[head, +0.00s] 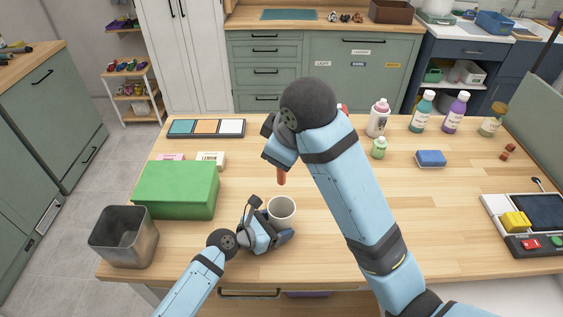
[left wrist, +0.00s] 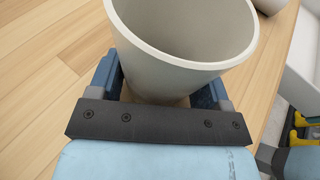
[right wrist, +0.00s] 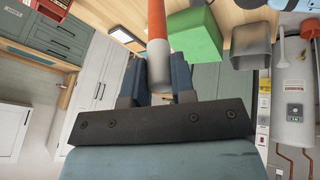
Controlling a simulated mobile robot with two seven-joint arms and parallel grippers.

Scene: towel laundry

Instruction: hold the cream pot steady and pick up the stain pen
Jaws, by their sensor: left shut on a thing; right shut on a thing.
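The cream pot (head: 282,208) stands upright on the wooden table, and it appears empty. My left gripper (head: 270,235) is shut on the pot's side; in the left wrist view the pot (left wrist: 182,80) sits between both fingers. My right gripper (head: 280,152) is shut on the stain pen (head: 282,178), which hangs above the table behind the pot. In the right wrist view the pen (right wrist: 157,35) shows an orange-red body and a grey part between the fingers. My right forearm hides part of the table's middle.
A green box (head: 176,190) and a metal bin (head: 124,238) stand at the left. A tray of coloured tiles (head: 206,128) lies behind. Bottles (head: 378,118) and a blue sponge (head: 431,158) are at the back right.

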